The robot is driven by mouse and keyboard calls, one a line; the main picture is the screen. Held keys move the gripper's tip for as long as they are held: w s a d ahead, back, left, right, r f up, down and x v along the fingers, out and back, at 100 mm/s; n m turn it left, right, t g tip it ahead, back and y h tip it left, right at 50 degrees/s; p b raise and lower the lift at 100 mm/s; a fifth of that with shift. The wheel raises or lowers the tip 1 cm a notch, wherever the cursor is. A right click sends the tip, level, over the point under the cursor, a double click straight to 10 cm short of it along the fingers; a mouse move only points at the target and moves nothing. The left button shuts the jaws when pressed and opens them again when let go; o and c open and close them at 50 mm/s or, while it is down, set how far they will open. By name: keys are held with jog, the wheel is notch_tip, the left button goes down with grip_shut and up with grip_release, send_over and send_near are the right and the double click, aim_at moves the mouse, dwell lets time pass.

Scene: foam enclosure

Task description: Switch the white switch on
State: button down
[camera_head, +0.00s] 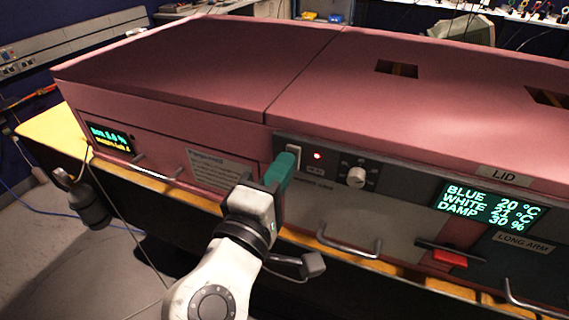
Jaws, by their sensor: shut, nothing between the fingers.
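The white switch (295,152) sits on the dark control panel on the front of the pink enclosure, in the head view. Its lower left part is hidden behind my green fingertips. My gripper (286,160) is shut and empty, with its tips right at the switch; I cannot tell whether they touch it. A small red light (317,156) glows just right of the switch. The switch's own position cannot be made out.
A white knob (356,177) is right of the light. A display (488,205) reads blue and white temperatures and damp. Metal handles (348,246), a red block (450,258) and a yellow ledge (50,130) line the front. The pink lid (440,95) spans the top.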

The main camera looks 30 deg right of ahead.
jog(key=r+b+v, duration=0.1)
jog(key=v, duration=0.8)
jog(key=shift+s+a+f+b, duration=0.25)
jog(key=shift+a+f+b, duration=0.1)
jog(key=shift+f, duration=0.15)
